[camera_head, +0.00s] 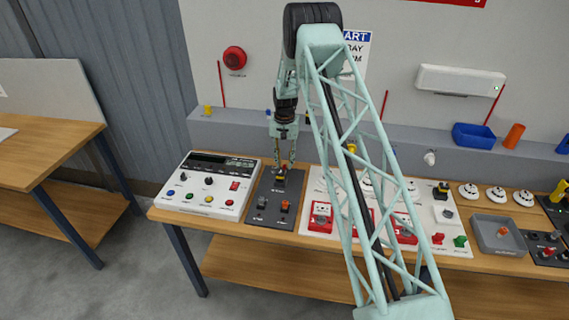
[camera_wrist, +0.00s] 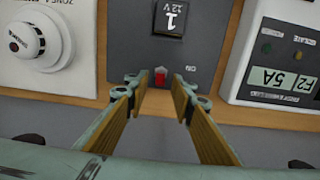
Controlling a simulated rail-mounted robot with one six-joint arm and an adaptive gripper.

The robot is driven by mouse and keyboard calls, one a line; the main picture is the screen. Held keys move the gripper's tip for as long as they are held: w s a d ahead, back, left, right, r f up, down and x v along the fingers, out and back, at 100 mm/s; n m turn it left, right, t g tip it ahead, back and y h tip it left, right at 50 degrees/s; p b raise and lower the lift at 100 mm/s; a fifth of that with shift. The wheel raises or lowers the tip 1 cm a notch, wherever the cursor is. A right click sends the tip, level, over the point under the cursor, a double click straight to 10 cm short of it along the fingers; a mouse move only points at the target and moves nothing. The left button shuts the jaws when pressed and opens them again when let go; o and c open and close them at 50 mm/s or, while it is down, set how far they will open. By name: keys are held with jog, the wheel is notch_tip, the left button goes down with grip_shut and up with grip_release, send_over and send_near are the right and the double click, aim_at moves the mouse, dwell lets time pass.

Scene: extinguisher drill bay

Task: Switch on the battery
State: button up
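The dark grey panel (camera_head: 268,217) lies on the wooden bench, and my gripper (camera_head: 283,166) points down over its far end. In the wrist view my gripper (camera_wrist: 159,90) is open, its two fingers apart with nothing held between them. A small red part (camera_wrist: 160,77), near an "ON" label, sits between and just beyond the fingertips; I cannot tell whether it is a lamp or a switch. A black block marked "1 12 V" (camera_wrist: 169,20) is farther up the panel in that view. I cannot tell whether the fingers touch anything.
A white control box (camera_head: 207,186) stands left of the panel. A white board (camera_head: 312,183) with red call points and detectors is on its right. A grey tray (camera_head: 497,236) and a blue bin (camera_head: 474,136) are farther right. The grey ledge (camera_head: 226,124) runs behind the bench.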

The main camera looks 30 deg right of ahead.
jog(key=shift+f, duration=0.3)
jog(key=shift+c, duration=0.5)
grip_shut()
jog(key=shift+s+a+t+h+b, duration=0.2)
jog(key=shift+t+h+b, duration=0.25)
jog(key=shift+b, duration=1.5)
jog(key=shift+s+a+t+h+b, duration=0.15)
jog(key=shift+t+h+b, duration=0.3)
jog(key=shift+b, duration=1.5)
jog(key=t+b, duration=0.1)
jog(key=b, duration=0.7)
jog(key=s+t+h+b, duration=0.1)
jog(key=b, duration=0.8)
jog(key=shift+a+f+h, duration=0.15)
jog(key=shift+a+h, duration=0.15)
jog(key=shift+a, duration=0.05)
jog(key=shift+s+a+t+h+b, duration=0.15)
jog(key=shift+t+b, duration=0.25)
jog(key=shift+b, duration=1.3)
jog(key=shift+s+t+h+b, duration=0.1)
jog(key=shift+t+h+b, duration=0.25)
jog(key=shift+b, duration=1.35)
jog(key=shift+o, duration=0.5)
grip_release()
